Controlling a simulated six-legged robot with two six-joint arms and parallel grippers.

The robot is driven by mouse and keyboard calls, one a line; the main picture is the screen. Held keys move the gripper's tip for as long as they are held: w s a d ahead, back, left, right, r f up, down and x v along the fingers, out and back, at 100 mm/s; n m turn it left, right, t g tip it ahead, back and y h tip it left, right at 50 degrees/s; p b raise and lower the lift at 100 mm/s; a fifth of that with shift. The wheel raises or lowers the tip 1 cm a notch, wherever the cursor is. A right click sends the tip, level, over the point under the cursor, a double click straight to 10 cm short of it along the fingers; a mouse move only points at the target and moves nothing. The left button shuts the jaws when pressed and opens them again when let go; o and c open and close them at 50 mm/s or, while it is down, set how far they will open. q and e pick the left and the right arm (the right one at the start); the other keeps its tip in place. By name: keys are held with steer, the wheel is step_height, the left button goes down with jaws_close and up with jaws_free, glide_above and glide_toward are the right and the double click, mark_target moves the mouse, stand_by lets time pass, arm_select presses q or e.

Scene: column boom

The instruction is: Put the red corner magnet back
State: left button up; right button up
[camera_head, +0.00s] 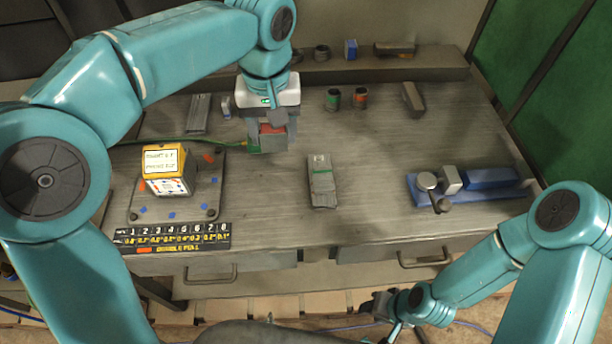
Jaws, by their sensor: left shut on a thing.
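My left gripper (272,143) is above the back middle of the workbench, pointing down. It is shut on a red piece, the red corner magnet (272,129), which shows only in part between the grey fingers. Its lower part is hidden, and I cannot tell whether it touches the bench top. My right gripper (382,306) is low, in front of the bench's drawers. It is small and dark there, and I cannot make out its fingers.
A yellow-and-white box (166,170) stands on a grey plate (190,208) at the left. A green cable (180,140) runs behind it. A grey block with a green band (322,184) lies mid-bench. A blue vise-like tool (490,179) is at right. Two small cans (333,98) stand at the back.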

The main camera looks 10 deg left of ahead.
arm_select(q)
steer(key=shift+s+d, duration=0.2)
step_height(320, 180, down, 15)
steer(key=shift+w+a, duration=0.15)
step_height(320, 180, down, 4)
steer(key=shift+r, duration=0.25)
steer(key=shift+f, duration=0.3)
steer(key=shift+f, duration=0.15)
steer(key=o, duration=1.3)
